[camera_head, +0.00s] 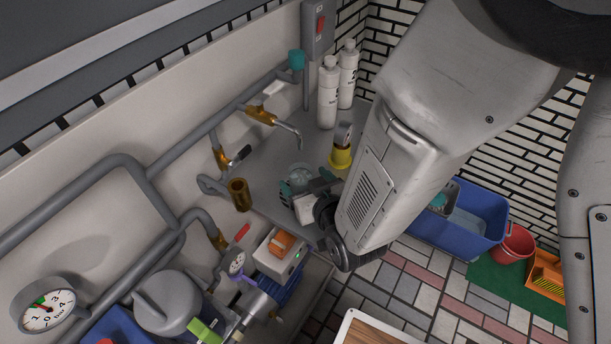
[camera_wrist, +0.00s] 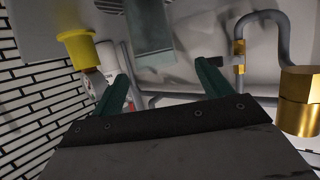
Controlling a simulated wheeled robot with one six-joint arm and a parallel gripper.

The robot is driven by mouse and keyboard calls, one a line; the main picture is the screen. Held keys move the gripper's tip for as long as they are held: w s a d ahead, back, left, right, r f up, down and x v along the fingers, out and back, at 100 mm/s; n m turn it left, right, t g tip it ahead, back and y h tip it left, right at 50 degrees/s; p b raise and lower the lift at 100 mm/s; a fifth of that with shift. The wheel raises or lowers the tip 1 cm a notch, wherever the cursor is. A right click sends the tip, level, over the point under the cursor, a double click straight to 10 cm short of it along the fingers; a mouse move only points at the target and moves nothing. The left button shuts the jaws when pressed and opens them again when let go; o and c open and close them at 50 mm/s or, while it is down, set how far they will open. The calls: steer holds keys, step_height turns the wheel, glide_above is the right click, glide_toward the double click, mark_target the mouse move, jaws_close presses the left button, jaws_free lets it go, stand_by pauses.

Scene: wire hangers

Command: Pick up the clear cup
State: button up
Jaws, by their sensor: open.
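The clear cup (camera_head: 299,173) stands on the grey counter, a see-through shape partly hidden behind my gripper. In the wrist view a translucent grey-teal shape that looks like the cup (camera_wrist: 150,38) lies ahead, in line with the gap between my fingers. My gripper (camera_head: 301,190) is right at the cup on its near side. Its two dark green fingers are spread in the wrist view (camera_wrist: 163,72), with no visible contact on the cup. The head view does not show clearly how far the fingers reach around it.
A brass cylinder (camera_head: 240,194) stands left of the cup. A yellow-based item (camera_head: 341,158) stands to its right, with white bottles (camera_head: 328,95) behind. Brass taps (camera_head: 260,116) and grey pipes run along the wall. A blue bin (camera_head: 472,217) is on the floor at right.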

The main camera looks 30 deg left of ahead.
mark_target(297, 169)
steer(key=x, duration=0.6)
steer(key=shift+w+f, duration=0.3)
steer(key=shift+f, duration=0.2)
steer(key=c, duration=1.2)
steer(key=shift+o, duration=0.2)
steer(key=shift+r, duration=0.15)
